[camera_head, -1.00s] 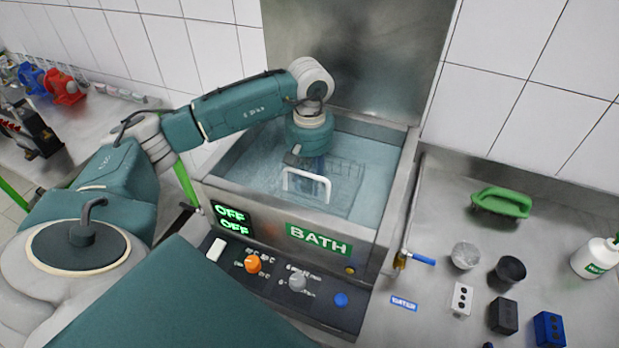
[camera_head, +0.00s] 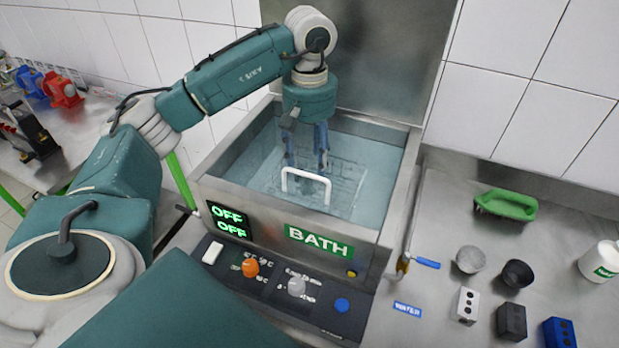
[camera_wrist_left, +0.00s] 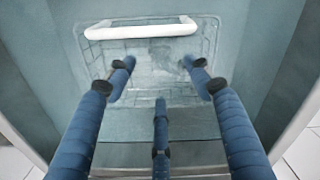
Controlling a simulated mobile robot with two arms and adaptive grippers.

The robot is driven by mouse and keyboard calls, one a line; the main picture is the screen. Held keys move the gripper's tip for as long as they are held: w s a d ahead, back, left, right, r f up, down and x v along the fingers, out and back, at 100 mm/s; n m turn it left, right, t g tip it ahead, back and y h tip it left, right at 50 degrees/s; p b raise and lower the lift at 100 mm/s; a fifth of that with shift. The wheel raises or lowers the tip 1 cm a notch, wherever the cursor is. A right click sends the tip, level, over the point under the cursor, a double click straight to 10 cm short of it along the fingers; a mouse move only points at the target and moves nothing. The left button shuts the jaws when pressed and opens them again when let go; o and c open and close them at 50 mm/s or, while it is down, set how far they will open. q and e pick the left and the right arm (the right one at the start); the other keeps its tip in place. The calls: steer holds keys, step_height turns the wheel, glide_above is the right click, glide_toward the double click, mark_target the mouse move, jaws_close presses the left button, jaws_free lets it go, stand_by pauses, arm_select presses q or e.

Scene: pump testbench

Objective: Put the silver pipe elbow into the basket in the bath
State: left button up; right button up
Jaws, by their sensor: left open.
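The bath (camera_head: 215,190) is a steel tank of bluish water. In it is a wire basket (camera_head: 345,178) with a white handle (camera_head: 305,172); the basket also shows in the left wrist view (camera_wrist_left: 205,42). My left gripper (camera_head: 306,163) points down over the basket, behind the handle. In the left wrist view my left gripper (camera_wrist_left: 160,78) has its blue fingers spread over the basket with nothing between them. I cannot clearly make out the silver pipe elbow; a pale patch in the basket is too blurred to identify. My right gripper is out of view.
A control panel (camera_head: 275,275) with knobs fronts the bath, and its display reads OFF. On the right counter are a green brush-like object (camera_head: 505,205), two small cups, several small blocks and a white bottle (camera_head: 603,262). A steel backplate and tiled wall stand behind the bath.

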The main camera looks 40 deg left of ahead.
arm_select(q)
step_height(320, 180, up, 4)
steer(key=shift+r, duration=0.1)
stand_by(1.4)
